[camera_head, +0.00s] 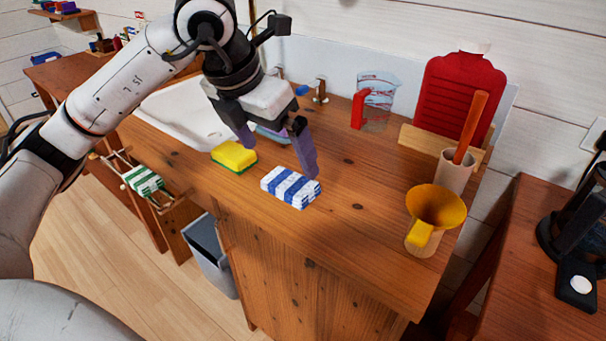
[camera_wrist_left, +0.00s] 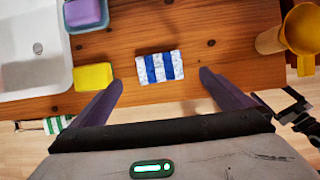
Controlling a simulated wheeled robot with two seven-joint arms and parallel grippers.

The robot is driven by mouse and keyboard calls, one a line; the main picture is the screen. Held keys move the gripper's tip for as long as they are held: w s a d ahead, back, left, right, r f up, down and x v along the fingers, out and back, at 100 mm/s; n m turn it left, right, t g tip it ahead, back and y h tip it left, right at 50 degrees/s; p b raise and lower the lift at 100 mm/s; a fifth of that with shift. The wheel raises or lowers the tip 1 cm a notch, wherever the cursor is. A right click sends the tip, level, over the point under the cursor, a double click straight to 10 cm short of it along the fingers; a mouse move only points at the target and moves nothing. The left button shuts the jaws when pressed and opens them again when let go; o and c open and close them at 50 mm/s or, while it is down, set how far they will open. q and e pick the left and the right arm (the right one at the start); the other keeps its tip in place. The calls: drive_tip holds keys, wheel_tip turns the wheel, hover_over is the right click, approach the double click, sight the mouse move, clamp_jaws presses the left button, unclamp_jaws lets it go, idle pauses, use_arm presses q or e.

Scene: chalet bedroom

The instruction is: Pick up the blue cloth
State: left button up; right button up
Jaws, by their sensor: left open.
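The blue cloth (camera_head: 291,187) is a folded bundle with blue and white stripes, lying on the wooden counter near its front edge. It also shows in the left wrist view (camera_wrist_left: 160,67), ahead of and between the two fingers. My left gripper (camera_head: 275,150) is open and empty above the counter, its fingers spread around the cloth's position. One fingertip appears close to the cloth's right end in the head view; I cannot tell whether it touches.
A yellow sponge (camera_head: 234,157) lies just left of the cloth. A white sink (camera_head: 185,112) is behind it. A green-striped cloth (camera_head: 143,180) hangs left.

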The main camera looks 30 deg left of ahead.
sight(290, 181)
use_arm(q)
drive_tip(key=x, duration=0.4)
drive_tip(key=shift+s+f, duration=0.1)
drive_tip(key=shift+s, duration=0.2)
drive_tip(key=x, duration=0.4)
drive_tip(key=shift+w+a+f+b, duration=0.15)
drive_tip(key=shift+w+b, duration=0.05)
drive_tip(key=shift+b, duration=0.1)
drive_tip(key=shift+w+f, duration=0.1)
drive_tip(key=shift+f, duration=0.15)
drive_tip(key=shift+c, duration=0.3)
drive_tip(key=c, duration=1.1)
use_arm(e)
drive_tip(key=shift+s+f, duration=0.6)
